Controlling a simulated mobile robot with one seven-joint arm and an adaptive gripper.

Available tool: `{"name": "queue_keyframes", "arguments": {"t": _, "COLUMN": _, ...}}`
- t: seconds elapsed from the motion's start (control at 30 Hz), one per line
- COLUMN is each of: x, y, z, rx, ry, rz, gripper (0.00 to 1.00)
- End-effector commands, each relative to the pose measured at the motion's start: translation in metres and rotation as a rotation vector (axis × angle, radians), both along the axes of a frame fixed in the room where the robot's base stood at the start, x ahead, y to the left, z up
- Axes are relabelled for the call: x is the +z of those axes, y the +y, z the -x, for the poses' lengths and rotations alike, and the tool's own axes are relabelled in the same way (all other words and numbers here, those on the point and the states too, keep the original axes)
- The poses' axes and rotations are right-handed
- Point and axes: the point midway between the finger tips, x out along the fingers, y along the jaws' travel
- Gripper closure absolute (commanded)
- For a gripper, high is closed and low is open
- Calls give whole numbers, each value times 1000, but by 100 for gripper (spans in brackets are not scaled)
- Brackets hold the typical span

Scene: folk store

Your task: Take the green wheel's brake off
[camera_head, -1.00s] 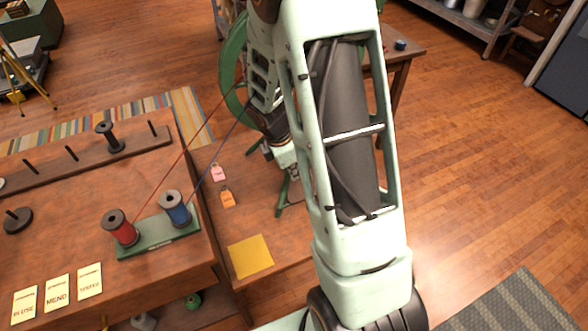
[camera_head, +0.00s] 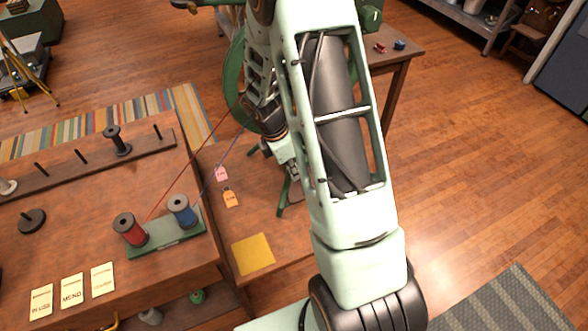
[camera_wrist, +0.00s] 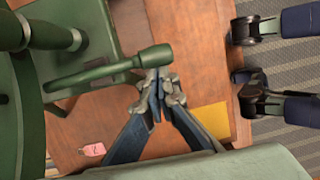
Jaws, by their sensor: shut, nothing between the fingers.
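The green wheel (camera_head: 236,85) stands behind my arm in the head view, mostly hidden by it. In the wrist view, part of its green frame (camera_wrist: 20,110) fills the left side. A green lever with a thick round end (camera_wrist: 154,56), which looks like the brake, reaches right from the frame. My gripper (camera_wrist: 157,85) is shut and empty, its fingertips right by the lever's round end. I cannot tell whether they touch it. In the head view the fingertips are hidden.
A red spool (camera_head: 130,229) and a blue spool (camera_head: 182,211) stand on a green holder, with threads running toward the wheel. A pink tag (camera_head: 221,173), an orange tag (camera_head: 231,198) and a yellow cloth (camera_head: 253,254) lie near the wheel. Open floor is at right.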

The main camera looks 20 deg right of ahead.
Motion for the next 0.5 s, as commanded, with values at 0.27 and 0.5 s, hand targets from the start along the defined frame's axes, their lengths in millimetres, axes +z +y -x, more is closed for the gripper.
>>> {"name": "queue_keyframes", "arguments": {"t": 0.27, "x": 8, "y": -1, "z": -1, "rx": -2, "ry": 69, "rz": 3, "gripper": 100}}
{"name": "queue_keyframes", "arguments": {"t": 0.5, "x": 7, "y": -1, "z": -2, "rx": -2, "ry": 86, "rz": 4, "gripper": 100}}
